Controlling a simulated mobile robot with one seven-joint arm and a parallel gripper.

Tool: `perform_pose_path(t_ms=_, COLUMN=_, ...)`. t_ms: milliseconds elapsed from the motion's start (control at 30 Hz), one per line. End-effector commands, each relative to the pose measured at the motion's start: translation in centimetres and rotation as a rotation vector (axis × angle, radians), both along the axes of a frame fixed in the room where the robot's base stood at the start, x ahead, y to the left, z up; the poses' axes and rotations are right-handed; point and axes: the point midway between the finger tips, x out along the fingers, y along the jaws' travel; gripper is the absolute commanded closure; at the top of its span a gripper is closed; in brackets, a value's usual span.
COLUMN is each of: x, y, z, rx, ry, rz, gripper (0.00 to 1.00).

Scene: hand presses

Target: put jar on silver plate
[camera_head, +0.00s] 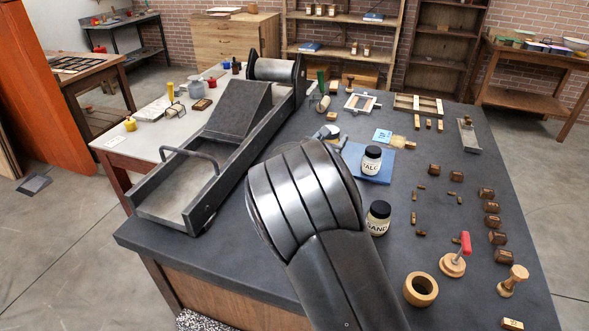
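Two jars with black lids stand on the dark worktop. One jar, labelled TALC (371,160), stands on a blue board (358,176). The other jar, labelled SAND (378,219), stands nearer, just right of my arm. A flat silver-grey plate (176,181) forms the near bed of the press at left and looks bare. My arm's rounded grey link fills the lower middle. My gripper does not show, so I cannot tell where it is or whether it holds anything.
The long press (252,107) has a raised handle (190,158) across its bed and a roller (275,69) at the far end. Small wooden blocks (493,208), a wooden ring (421,289) and a red-handled tool (454,260) crowd the right side.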

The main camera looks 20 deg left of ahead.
Motion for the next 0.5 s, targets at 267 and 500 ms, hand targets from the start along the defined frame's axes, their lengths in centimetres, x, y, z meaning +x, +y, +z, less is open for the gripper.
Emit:
perform_pose_path(t_ms=267, x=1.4, y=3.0, z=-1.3, rx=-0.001, ry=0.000, rz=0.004, gripper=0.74)
perform_pose_path(t_ms=500, x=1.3, y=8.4, z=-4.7, rx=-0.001, ry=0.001, rz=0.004, gripper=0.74)
